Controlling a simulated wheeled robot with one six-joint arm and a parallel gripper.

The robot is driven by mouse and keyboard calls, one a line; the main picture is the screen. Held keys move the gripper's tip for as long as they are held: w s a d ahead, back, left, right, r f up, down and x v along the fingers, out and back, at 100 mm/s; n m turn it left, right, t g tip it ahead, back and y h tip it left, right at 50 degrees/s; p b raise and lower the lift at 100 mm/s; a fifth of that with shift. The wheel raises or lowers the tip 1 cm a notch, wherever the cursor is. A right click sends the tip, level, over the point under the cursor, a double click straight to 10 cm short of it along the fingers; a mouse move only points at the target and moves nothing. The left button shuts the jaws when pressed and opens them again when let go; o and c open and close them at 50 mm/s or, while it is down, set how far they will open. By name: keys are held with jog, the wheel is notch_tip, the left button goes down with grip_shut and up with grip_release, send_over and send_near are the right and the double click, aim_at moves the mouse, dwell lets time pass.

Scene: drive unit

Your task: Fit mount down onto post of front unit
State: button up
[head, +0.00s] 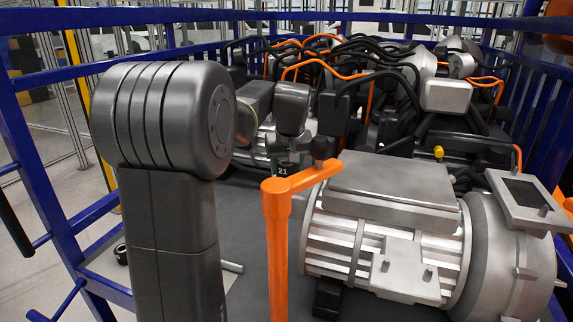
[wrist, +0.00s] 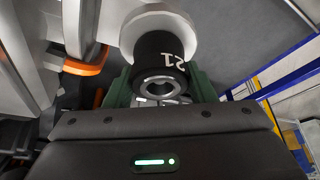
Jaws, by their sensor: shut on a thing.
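The mount is a black cylinder marked 21 (wrist: 160,57) with a metal-lined bore, in the wrist view. A pale round disc (wrist: 150,22) shows behind it; I cannot tell whether it belongs to the mount. My gripper (wrist: 161,88) has green fingers on both sides of the mount and is shut on it. In the head view the mount (head: 284,170) hangs below my wrist, left of the front unit; the fingers are not clear there. The front unit is a silver finned motor (head: 390,190). Small upright studs (head: 428,272) show on its near bracket; I cannot tell which post is meant.
An orange upright with a side arm (head: 278,240) stands between my arm and the motor; its arm also shows in the wrist view (wrist: 88,64). Blue rails (head: 40,170) enclose the area. Cables and more units (head: 400,90) crowd the back. Grey floor at lower left is mostly clear.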

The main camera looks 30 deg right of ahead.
jog(key=o, duration=1.4)
jog(key=shift+c, duration=0.2)
jog(key=v, duration=1.3)
jog(key=shift+r, duration=0.35)
jog(key=shift+s, duration=0.15)
notch_tip(320, 180, up, 6)
jog(key=p, duration=0.6)
